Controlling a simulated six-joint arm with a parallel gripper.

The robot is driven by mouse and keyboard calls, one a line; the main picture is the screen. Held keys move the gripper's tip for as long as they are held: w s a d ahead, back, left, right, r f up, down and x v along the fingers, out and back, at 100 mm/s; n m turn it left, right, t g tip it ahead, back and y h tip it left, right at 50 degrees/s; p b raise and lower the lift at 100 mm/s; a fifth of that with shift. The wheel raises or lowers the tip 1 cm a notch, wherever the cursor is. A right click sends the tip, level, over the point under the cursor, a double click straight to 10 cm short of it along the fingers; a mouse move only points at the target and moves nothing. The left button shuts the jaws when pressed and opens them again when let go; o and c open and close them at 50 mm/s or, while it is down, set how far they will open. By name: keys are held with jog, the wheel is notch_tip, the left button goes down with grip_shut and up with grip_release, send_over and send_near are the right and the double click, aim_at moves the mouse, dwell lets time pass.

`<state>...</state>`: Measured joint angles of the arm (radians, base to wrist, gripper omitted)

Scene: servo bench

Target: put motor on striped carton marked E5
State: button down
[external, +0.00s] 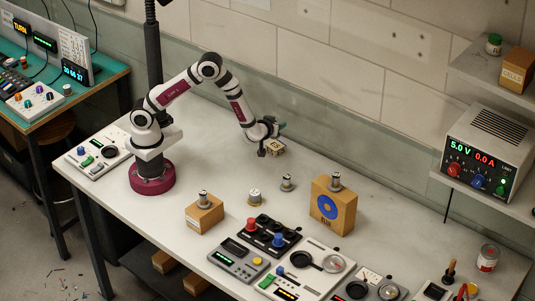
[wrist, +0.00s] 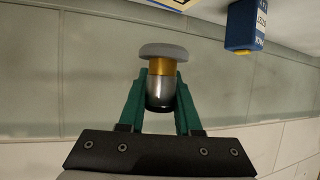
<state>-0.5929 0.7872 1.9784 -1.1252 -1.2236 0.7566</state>
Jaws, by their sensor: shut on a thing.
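In the wrist view my gripper (wrist: 160,80) has its green fingers shut on a motor (wrist: 162,92) with a grey disc end, a gold band and a dark shiny body. In the external view my gripper (external: 272,137) is above the rear of the bench, and the held motor is hard to make out there. I cannot make out a striped carton marked E5 in the external view.
A small carton (external: 204,217) and a taller carton with a blue disc (external: 347,211) each bear a metal part. Control panels (external: 300,262) fill the front edge.

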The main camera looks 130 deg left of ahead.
aim_at(279, 141)
jog(key=s+a+f, duration=0.1)
jog(key=a, duration=0.1)
jog(key=s+a+f, duration=0.1)
jog(key=f, duration=0.1)
jog(key=shift+s+a+f, duration=0.15)
jog(key=shift+a, duration=0.25)
jog(key=shift+f, duration=1.7)
jog(key=shift+f, duration=0.1)
jog(key=c, duration=0.6)
grip_release()
